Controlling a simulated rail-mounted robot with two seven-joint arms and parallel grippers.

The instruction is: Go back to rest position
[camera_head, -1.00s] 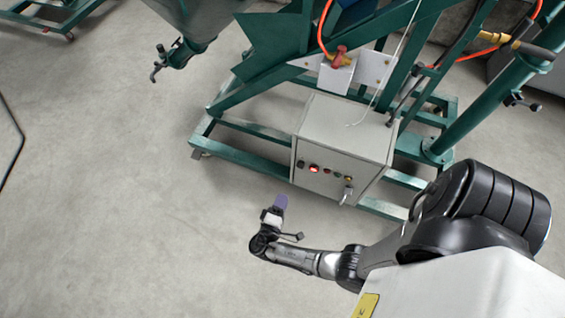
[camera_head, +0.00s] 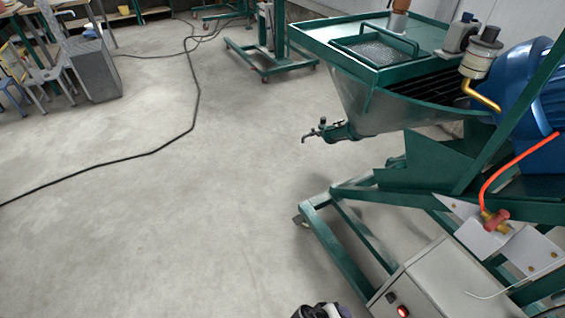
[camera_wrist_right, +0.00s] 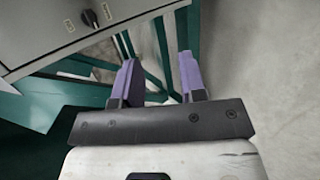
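My right gripper (camera_wrist_right: 157,66) shows in the right wrist view. Its two purple fingers stand apart with nothing between them, so it is open and empty. The grey control box (camera_wrist_right: 35,30) with a black knob (camera_wrist_right: 90,18) is at the upper left of that view, apart from the fingers. In the head view the same control box (camera_head: 440,275) is at the lower right, with a lit red switch (camera_head: 402,311). A dark piece at the bottom edge there is probably part of my arm. My left gripper is in neither view.
The green spraying machine (camera_head: 355,258) with its hopper (camera_head: 385,105), tap (camera_head: 318,131) and blue motor (camera_head: 530,110) fills the right side. A black cable (camera_head: 150,153) crosses the floor. Chairs (camera_head: 40,70) stand far left. The middle and lower-left floor is clear.

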